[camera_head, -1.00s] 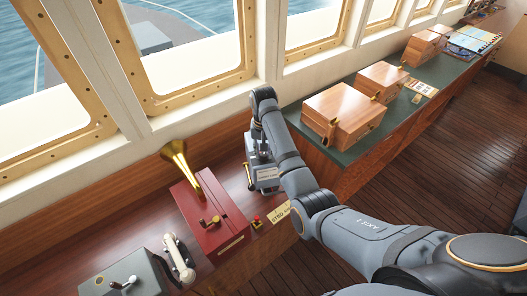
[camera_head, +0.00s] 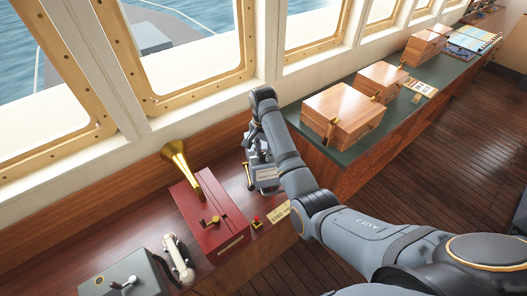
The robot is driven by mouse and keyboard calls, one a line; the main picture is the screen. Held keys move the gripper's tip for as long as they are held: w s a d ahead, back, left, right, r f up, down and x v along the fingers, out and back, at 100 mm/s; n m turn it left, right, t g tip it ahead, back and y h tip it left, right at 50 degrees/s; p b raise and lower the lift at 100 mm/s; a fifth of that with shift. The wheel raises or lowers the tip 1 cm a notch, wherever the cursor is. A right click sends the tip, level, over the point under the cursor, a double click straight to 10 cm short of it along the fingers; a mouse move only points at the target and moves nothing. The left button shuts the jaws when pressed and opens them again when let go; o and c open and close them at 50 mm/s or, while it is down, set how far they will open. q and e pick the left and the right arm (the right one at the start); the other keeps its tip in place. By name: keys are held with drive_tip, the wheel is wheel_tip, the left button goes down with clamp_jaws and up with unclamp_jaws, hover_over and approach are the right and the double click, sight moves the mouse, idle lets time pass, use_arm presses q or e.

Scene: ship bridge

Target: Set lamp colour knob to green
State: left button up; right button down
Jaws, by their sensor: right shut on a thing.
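My right arm reaches in from the lower right to the wooden console. My right gripper (camera_head: 262,160) points down at a small grey unit (camera_head: 267,177) with a pale label, beside a brass lever (camera_head: 249,176). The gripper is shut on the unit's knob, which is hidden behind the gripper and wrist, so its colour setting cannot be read. My left gripper is not in view.
Left of the unit stand a red box with a brass horn (camera_head: 179,160), a small red button (camera_head: 256,220), a white handset (camera_head: 178,259) and a grey lever box (camera_head: 124,279). Wooden boxes (camera_head: 343,114) stand on the green counter at right. Windows rise behind.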

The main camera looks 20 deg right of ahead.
idle(0.4)
drive_tip(key=c, duration=1.1)
unclamp_jaws()
drive_tip(key=shift+o, duration=0.2)
